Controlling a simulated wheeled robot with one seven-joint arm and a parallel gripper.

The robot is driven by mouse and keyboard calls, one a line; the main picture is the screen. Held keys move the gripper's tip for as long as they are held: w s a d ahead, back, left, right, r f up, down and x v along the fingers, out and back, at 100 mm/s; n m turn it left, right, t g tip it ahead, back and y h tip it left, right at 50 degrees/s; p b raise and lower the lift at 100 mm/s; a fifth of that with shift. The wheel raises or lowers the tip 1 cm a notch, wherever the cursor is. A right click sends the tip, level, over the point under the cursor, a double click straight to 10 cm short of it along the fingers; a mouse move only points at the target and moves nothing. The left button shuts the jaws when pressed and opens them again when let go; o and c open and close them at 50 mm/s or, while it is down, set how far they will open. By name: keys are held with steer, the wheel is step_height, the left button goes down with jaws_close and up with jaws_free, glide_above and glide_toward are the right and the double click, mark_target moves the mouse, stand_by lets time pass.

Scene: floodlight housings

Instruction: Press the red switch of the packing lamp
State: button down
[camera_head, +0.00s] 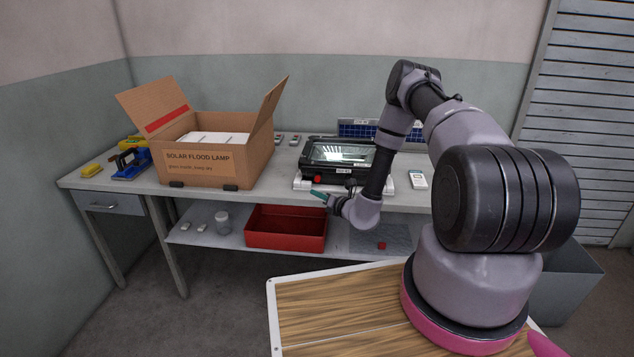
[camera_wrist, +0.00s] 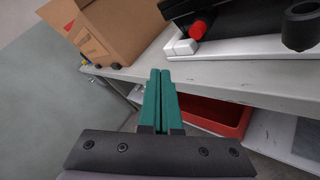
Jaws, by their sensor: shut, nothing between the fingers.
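The packing lamp (camera_head: 340,154) is a black flood lamp with a glass front, lying on a white frame on the workbench. Its red switch (camera_head: 317,179) is a small red knob at the lamp's near left corner. In the wrist view the red switch (camera_wrist: 198,29) is at the top, right of centre. My gripper (camera_head: 318,195) is in front of the bench edge, below and close to the switch. In the wrist view its green fingers (camera_wrist: 161,75) are together and empty, apart from the switch, pointing toward the bench edge.
An open cardboard box (camera_head: 208,158) stands left of the lamp. A black knob (camera_wrist: 300,25) is right of the switch. A red bin (camera_head: 286,229) sits on the lower shelf. The bench edge (camera_wrist: 225,90) lies ahead of my fingers. A solar panel (camera_head: 358,129) stands behind the lamp.

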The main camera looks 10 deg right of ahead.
mark_target(318, 179)
steer(key=shift+s+a, duration=0.25)
steer(key=shift+s, duration=0.25)
steer(key=shift+s+a, duration=0.25)
steer(key=shift+s, duration=0.25)
steer(key=shift+w+d, duration=0.45)
steer(key=shift+w, duration=0.95)
steer(key=shift+w+d, duration=0.5)
steer(key=shift+w, duration=0.85)
steer(key=shift+w+d, duration=0.45)
steer(key=shift+w, duration=0.95)
steer(key=shift+w, duration=0.15)
steer(key=shift+w+d, duration=0.15)
steer(key=shift+w, duration=0.1)
